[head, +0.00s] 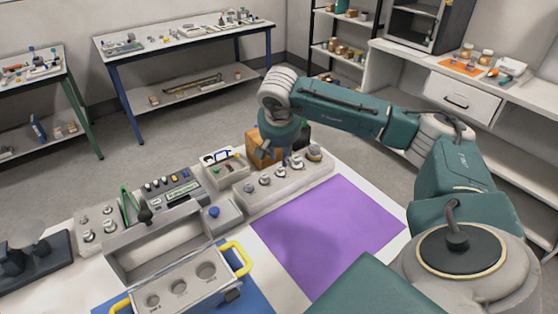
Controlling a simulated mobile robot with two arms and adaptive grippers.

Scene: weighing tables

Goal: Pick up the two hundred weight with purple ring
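A pale rack (290,186) on the near table holds a row of several silver weights, among them a metal weight (264,180) near its left end. I cannot make out a purple ring or any marking on these weights at this size. My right gripper (287,159) points down over the right half of the rack, close above or at the weights there. Its fingertips are small and partly hidden by the wrist, so I cannot tell whether they are open or hold anything. My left gripper is not in view.
A purple mat (330,232) lies clear in front of the rack. A grey case (185,280) with yellow handles and round wells stands open at the front left. A grey control box (172,192), a small tray (225,172) and an orange-brown block (262,148) stand near the rack.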

